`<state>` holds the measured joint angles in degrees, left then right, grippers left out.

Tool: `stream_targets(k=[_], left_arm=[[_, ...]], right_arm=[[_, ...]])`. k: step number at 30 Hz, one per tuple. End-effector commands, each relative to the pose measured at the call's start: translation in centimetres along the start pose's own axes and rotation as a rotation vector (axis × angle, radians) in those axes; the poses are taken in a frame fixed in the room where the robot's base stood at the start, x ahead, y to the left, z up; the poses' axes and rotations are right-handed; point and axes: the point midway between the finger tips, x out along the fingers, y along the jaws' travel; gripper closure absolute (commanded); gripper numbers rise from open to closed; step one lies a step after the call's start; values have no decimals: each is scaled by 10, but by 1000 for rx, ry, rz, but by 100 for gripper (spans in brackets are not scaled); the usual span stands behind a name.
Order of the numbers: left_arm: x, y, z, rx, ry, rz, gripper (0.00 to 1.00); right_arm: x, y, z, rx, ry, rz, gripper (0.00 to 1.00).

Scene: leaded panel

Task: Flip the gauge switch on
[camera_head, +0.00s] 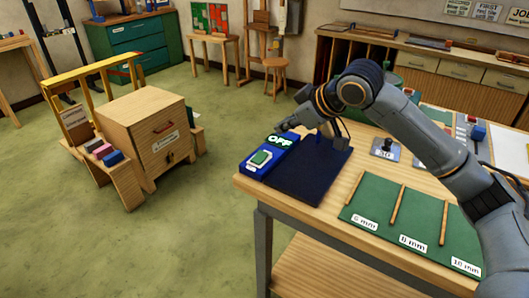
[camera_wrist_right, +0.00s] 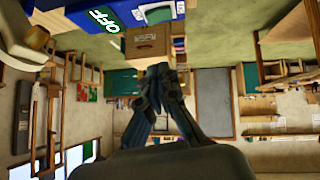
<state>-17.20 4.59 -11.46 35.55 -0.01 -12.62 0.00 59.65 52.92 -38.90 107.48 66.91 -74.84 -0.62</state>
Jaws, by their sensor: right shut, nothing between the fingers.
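The gauge switch is a blue box (camera_head: 257,168) with a pale-framed green rocker (camera_head: 260,158) at the left corner of the workbench. Its raised white and green sign (camera_head: 280,141) reads OFF. In the right wrist view the blue box (camera_wrist_right: 78,17) and its OFF sign (camera_wrist_right: 104,19) show at the upper left. My right gripper (camera_head: 285,127) is just behind and above the sign, shut and empty. Its closed fingers (camera_wrist_right: 158,72) show in the right wrist view. I cannot tell whether it touches the box. My left gripper is out of view.
A dark mat (camera_head: 310,168) lies right of the switch on the workbench (camera_head: 290,199). A green board (camera_head: 405,222) with thin wooden rods and millimetre labels lies nearer. A joystick box (camera_head: 385,149) stands further right. A wooden cabinet (camera_head: 145,135) stands on the open floor at left.

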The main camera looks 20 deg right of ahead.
Motion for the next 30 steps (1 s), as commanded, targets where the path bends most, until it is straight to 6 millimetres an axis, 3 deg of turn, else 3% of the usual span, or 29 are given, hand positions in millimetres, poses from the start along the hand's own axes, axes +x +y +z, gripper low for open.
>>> stream_targets(k=[6,10,24,30], left_arm=[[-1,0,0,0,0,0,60],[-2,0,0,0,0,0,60],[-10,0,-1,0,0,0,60],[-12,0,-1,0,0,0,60]], right_arm=[[2,0,0,1,-1,0,100],[13,0,0,3,-2,-2,100],[106,0,4,2,-4,-1,100],[123,0,23,2,-2,0,100]])
